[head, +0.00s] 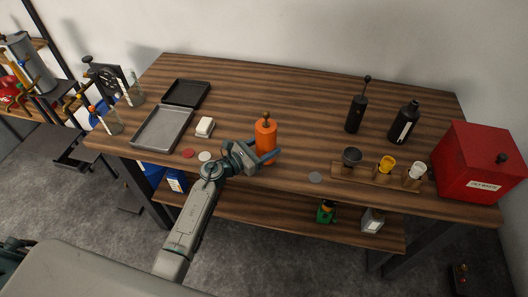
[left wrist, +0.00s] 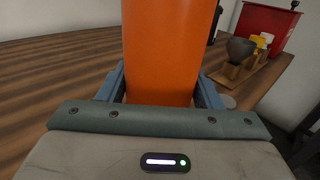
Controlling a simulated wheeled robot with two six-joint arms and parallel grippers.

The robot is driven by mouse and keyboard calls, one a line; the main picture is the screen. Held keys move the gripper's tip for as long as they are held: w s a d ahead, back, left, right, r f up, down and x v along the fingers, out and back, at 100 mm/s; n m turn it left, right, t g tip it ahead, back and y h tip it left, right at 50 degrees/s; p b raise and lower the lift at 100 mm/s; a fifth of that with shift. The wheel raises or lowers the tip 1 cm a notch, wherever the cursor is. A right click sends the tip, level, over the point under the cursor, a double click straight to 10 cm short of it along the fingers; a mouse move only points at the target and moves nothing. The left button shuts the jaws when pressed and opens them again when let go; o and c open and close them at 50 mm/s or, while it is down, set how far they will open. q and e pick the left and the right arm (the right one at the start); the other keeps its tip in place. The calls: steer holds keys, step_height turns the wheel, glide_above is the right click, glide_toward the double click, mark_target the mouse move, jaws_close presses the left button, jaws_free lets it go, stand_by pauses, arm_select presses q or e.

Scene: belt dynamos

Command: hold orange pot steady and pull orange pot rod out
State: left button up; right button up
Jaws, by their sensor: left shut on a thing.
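My left gripper (head: 263,155) is shut on the lower part of the pot, with one finger on each side. In the left wrist view the orange pot (left wrist: 168,50) fills the middle between the fingers, and its top is out of frame. My right gripper is in neither view.
Right of the pot are a grey disc (head: 315,178), a wooden rack (head: 375,179) with cups, two black bottles and a red box (head: 477,165). The table behind the pot is clear.

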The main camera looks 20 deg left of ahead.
arm_select(q)
steer(key=w, duration=0.1)
steer(key=w+b, duration=0.1)
steer(key=shift+w+f+b, duration=0.3)
steer(key=shift+w+f, duration=0.05)
steer(key=w+b, duration=0.2)
steer(key=w, duration=0.1)
steer(key=shift+a+f, duration=0.1)
steer(key=shift+f, duration=0.25)
steer(key=w+b, duration=0.1)
steer(key=w, duration=0.1)
steer(key=w+f+b, duration=0.1)
steer(key=b, duration=0.1)
steer(key=shift+w, duration=0.35)
steer(key=w+b, duration=0.2)
steer(key=shift+w+a+f+b, duration=0.1)
steer(key=shift+w+f+b, duration=0.05)
steer(key=shift+f+b, duration=0.15)
steer(key=shift+w+b, duration=0.5)
steer(key=shift+w, duration=0.25)
steer(key=shift+f+b, duration=0.4)
steer(key=shift+b, duration=0.15)
